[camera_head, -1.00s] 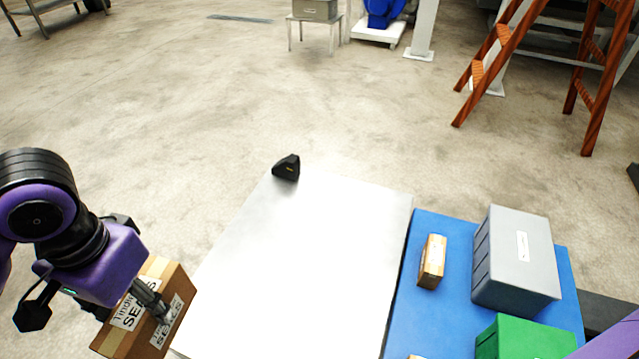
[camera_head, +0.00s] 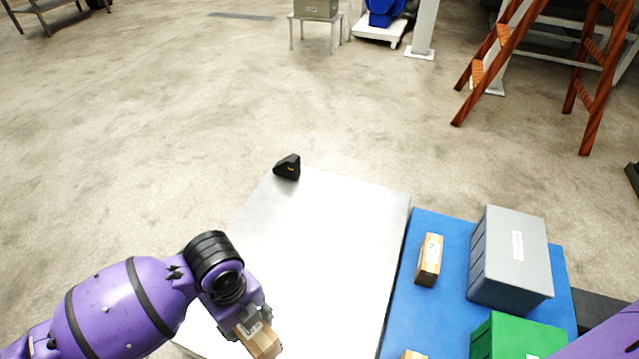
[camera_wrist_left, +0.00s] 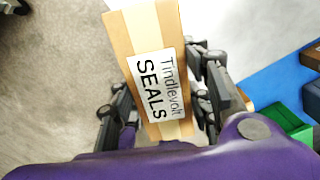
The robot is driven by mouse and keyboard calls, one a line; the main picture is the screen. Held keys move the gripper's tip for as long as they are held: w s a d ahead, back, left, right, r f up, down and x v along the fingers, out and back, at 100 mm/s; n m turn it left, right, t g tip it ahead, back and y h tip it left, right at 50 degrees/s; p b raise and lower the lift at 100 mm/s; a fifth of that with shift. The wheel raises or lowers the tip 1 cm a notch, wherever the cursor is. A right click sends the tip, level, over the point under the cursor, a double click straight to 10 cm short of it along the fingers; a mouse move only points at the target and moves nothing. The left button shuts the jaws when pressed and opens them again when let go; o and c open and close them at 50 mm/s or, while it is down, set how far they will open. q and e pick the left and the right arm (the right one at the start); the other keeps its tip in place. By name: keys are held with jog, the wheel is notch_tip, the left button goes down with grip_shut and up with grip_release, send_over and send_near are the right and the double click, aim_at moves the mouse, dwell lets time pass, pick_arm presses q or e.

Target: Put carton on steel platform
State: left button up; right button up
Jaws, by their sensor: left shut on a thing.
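My left gripper (camera_head: 250,328) is shut on a brown carton (camera_head: 264,344), over the near part of the steel platform (camera_head: 325,235). The left wrist view shows the carton (camera_wrist_left: 153,30) between the two fingers (camera_wrist_left: 165,110), with a white label reading "Tindlevolt SEALS". In the head view my wrist covers part of the carton, and I cannot tell whether it touches the platform. The platform is a flat, pale grey surface, mostly bare. My right gripper is out of view; only a purple part of my own body shows at the lower right edge.
A black device (camera_head: 287,167) sits at the platform's far left corner. To the right, a blue surface (camera_head: 448,225) bears a small carton (camera_head: 429,259), a grey bin (camera_head: 510,262) and a green bin (camera_head: 518,338). An orange ladder (camera_head: 590,90) stands on the floor behind.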

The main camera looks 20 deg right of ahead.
pick_arm(q)
jog(key=s+d+f+m, duration=0.3)
jog(key=d+f+m, duration=0.15)
jog(key=m, duration=0.45)
jog(key=w+a+f+b, duration=0.1)
jog(key=w+f+b, duration=0.1)
jog(key=w+f, duration=0.2)
jog(key=w+a+f+b, duration=0.1)
jog(key=w+f+b, duration=0.2)
jog(key=w+f, duration=0.2)
jog(key=w+a+f+b, duration=0.1)
jog(key=w+f+b, duration=0.2)
jog(key=w+f, duration=0.1)
jog(key=shift+w+a+f, duration=0.2)
jog(key=shift+w+f, duration=0.1)
jog(key=shift+w, duration=0.2)
jog(key=shift+r, duration=0.1)
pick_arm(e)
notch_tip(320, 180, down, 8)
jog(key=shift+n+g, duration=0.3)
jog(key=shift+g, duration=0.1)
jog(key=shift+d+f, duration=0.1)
pick_arm(q)
jog(key=shift+f, duration=0.2)
jog(key=o, duration=1.6)
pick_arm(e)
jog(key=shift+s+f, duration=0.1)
